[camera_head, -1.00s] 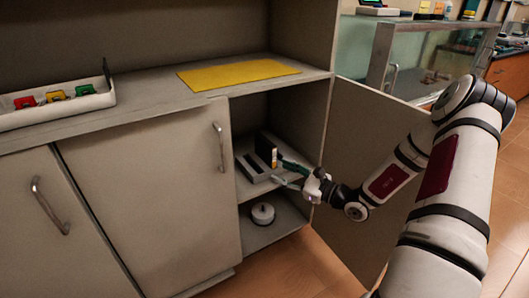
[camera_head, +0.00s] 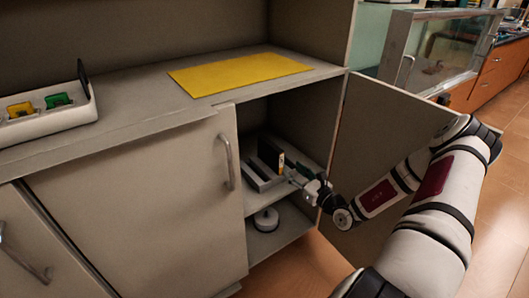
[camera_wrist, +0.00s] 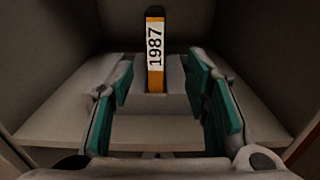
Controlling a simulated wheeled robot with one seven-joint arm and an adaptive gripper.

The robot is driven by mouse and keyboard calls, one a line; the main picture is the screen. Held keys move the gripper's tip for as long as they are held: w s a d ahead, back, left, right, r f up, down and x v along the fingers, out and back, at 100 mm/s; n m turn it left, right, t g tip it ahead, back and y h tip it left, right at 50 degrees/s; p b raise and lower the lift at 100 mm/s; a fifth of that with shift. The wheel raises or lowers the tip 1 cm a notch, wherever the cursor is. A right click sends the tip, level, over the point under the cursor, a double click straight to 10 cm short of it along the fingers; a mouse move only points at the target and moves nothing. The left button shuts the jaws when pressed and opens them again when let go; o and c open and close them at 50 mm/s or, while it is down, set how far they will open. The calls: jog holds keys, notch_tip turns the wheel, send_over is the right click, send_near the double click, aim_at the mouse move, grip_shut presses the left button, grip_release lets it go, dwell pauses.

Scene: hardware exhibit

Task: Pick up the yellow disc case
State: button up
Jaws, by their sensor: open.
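The yellow disc case (camera_wrist: 156,80) stands upright in a slotted grey holder (camera_wrist: 184,104) inside the open cabinet. Its narrow edge faces me, yellow at the bottom with a white label reading 1987 and a dark top. In the head view the case (camera_head: 281,163) shows as a small pale and yellow edge on the holder. My gripper (camera_wrist: 162,98) is open, with green-padded fingers on both sides of the case's line. The fingers do not touch the case, and it looks a little beyond or between the tips; the exact depth is hard to tell.
The holder rests on a cabinet shelf (camera_wrist: 60,131). The open door (camera_head: 385,135) is to the right. A yellow mat (camera_head: 240,72) and a white tray (camera_head: 50,122) lie on the counter above.

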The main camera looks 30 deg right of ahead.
aim_at(270, 152)
jog(key=w+b, duration=0.2)
jog(key=w, duration=0.6)
jog(key=shift+a, duration=0.15)
jog(key=shift+w+a+b, duration=0.2)
jog(key=shift+w+b, duration=0.6)
jog(key=shift+w, duration=0.4)
jog(key=shift+w+a+b, duration=0.15)
jog(key=shift+w+b, duration=0.65)
jog(key=shift+w, duration=0.4)
jog(key=shift+w+r, duration=0.1)
jog(key=shift+w, duration=0.4)
grip_shut()
